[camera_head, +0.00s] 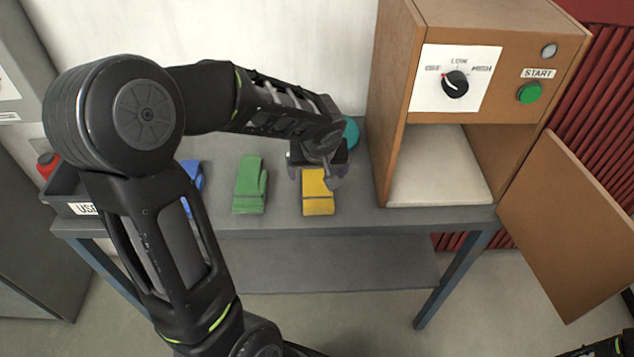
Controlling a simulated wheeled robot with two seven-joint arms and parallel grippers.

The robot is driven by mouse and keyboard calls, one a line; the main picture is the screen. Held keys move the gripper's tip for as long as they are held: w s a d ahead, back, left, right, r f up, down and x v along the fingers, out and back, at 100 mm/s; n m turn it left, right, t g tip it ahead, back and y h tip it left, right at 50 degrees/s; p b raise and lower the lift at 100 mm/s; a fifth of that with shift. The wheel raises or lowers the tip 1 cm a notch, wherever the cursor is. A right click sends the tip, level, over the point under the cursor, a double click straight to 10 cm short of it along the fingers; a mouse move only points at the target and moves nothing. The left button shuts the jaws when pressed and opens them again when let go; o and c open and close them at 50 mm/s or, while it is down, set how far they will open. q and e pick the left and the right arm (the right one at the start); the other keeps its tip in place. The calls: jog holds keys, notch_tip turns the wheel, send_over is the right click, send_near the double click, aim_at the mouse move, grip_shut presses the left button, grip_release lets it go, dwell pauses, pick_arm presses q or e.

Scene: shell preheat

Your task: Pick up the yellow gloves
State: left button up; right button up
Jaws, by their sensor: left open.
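The yellow gloves (318,201) lie on the grey table, to the right of the green gloves (249,186). My left gripper (316,182) is open and sits right over the back part of the yellow gloves, pointing down. Its fingers show at both sides of the gloves. The gripper hides their far end, and I cannot tell whether the fingers touch them. Of my right arm only a small dark part shows at the bottom right corner; its gripper is not in view.
Blue gloves (192,174) lie left of the green ones, partly behind my left arm. A dark bin (62,190) with a label stands at the table's left end. A teal object (351,133) is behind my gripper. A wooden cabinet (392,110) with its door (575,230) open stands right.

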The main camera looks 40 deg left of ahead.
aim_at(317, 180)
pick_arm(q)
jog(key=p+x, duration=0.1)
jog(key=x, duration=0.4)
jog(key=shift+f, duration=0.1)
jog(key=shift+c, duration=0.4)
jog(key=c, duration=1.5)
jog(key=shift+c, duration=0.2)
notch_tip(317, 180, up, 10)
dwell(0.5)
